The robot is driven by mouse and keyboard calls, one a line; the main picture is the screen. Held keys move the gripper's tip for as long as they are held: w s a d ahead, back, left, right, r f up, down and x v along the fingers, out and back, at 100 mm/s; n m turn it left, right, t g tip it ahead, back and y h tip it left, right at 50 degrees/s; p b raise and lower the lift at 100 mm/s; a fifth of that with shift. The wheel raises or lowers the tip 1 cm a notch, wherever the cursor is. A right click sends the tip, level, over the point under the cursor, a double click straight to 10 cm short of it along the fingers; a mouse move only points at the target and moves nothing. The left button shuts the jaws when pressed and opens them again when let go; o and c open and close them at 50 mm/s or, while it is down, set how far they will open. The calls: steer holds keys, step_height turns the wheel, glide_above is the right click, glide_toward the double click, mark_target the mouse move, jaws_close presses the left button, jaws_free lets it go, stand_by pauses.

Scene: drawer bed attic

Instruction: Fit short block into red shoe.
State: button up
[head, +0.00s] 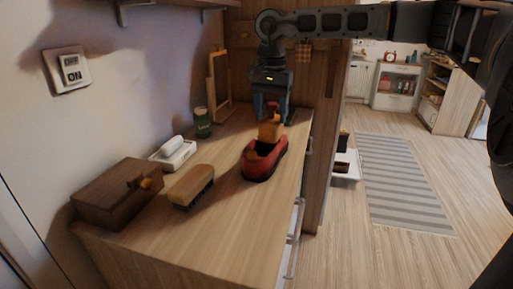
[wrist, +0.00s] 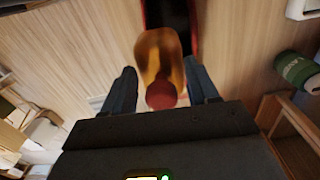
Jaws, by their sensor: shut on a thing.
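The red shoe (head: 262,166) stands on the wooden counter, with a dark base and opening. Its rim and dark inside also show at the top of the wrist view (wrist: 194,25). The short block (head: 268,131) is orange-tan with a dark red knob; in the wrist view the block (wrist: 158,52) sits between my fingers. My gripper (head: 272,112) points down over the shoe and is shut on the block. The block's lower end is at the shoe opening; how deep it sits I cannot tell.
To the left are a wooden-backed brush (head: 190,186), a brown box (head: 117,194), a white dish (head: 173,154) and a green can (head: 203,123). A wooden frame (head: 218,88) leans behind. The counter's right edge is close to the shoe. Bare counter lies in front.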

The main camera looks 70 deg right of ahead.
mark_target(258, 139)
steer(key=a+f, duration=0.1)
steer(key=w+a, duration=0.1)
steer(key=w+a+f, duration=0.1)
steer(key=a, duration=0.1)
steer(key=shift+f+b, duration=0.35)
steer(key=shift+b, duration=0.05)
jaws_close()
step_height(258, 139, down, 4)
steer(key=shift+a+f+b, duration=0.15)
steer(key=shift+f+b, duration=0.05)
steer(key=shift+b, duration=0.8)
steer(key=o, duration=1.4)
jaws_free()
steer(key=shift+r, duration=0.15)
steer(key=shift+r, duration=0.1)
step_height(258, 139, up, 12)
steer(key=shift+s, duration=0.1)
